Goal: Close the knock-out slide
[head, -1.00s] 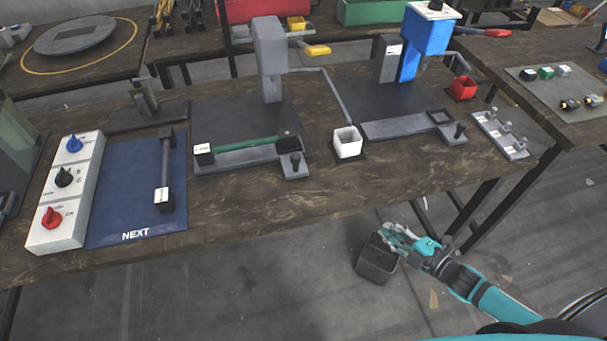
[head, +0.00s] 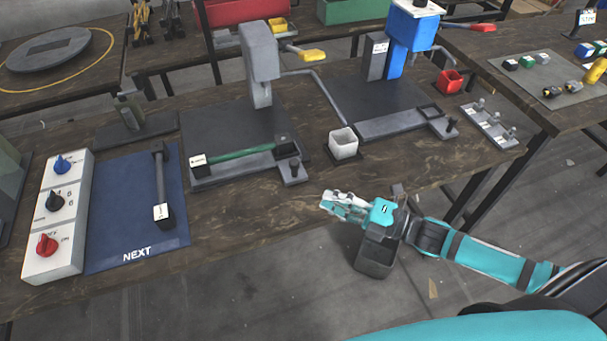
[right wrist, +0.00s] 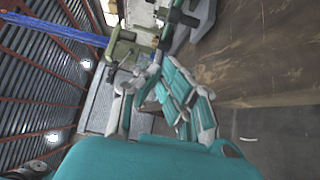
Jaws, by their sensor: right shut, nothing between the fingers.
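Two presses stand on the dark wood bench (head: 250,215). In front of the grey press (head: 260,62) lies a grey slide bar (head: 232,170) with a green rod (head: 240,155) over it and a dark-knobbed block (head: 292,172) at its right end. In front of the blue press (head: 409,35) lies a similar grey bar (head: 392,125) with a knobbed end block (head: 442,127). I cannot tell which one is the knock-out slide. My right gripper (head: 330,203) is shut and empty by the bench's front edge, apart from both slides. My left gripper is out of view.
A blue mat (head: 135,215) with a black-ended bar and a knob panel (head: 58,218) lie left.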

